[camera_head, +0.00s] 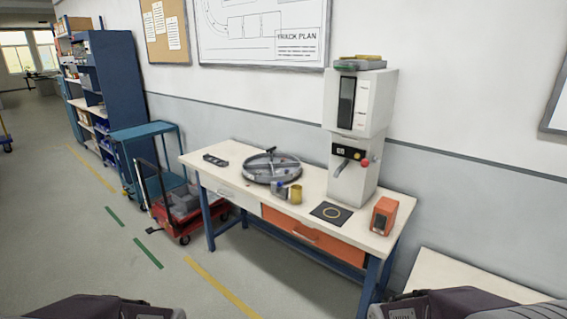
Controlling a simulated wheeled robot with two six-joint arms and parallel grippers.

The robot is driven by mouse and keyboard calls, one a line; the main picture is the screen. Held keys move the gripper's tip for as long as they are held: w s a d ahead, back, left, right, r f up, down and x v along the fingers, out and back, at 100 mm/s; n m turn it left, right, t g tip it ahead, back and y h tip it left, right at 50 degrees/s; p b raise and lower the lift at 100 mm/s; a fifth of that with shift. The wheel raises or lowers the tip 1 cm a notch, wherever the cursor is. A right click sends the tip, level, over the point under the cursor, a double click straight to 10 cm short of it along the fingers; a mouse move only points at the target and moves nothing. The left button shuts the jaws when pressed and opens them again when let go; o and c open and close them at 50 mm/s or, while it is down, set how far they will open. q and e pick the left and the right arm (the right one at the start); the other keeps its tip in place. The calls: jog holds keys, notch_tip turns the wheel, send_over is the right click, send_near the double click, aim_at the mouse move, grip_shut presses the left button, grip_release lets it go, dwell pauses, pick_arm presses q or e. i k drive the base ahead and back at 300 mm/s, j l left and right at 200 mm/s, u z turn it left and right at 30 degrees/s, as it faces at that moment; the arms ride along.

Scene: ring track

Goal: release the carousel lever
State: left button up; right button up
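The carousel (272,178), a round grey tray with dividers, sits on the workbench (232,155) toward its left half. A small dark knob or handle stands up at its far middle; it is too small to tell whether this is the lever or how it is set. Parts of my two arms show at the bottom left and bottom right edges, well short of the bench. Neither of my grippers shows, and nothing of mine touches the carousel.
A yellow cup (296,194), a black mat (331,213) and an orange box (384,216) are near the front. A red cart (185,205) stands left of the bench. Floor in front is clear.

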aim_at(279, 183)
jog(key=i+j, duration=0.2)
jog(key=i, duration=0.35)
jog(key=i+j+z, duration=0.1)
jog(key=i, duration=0.4)
jog(key=i+j, duration=0.35)
jog(key=i, duration=0.2)
jog(key=i+j+z, duration=0.1)
jog(key=i+j, duration=0.15)
jog(key=i, duration=0.3)
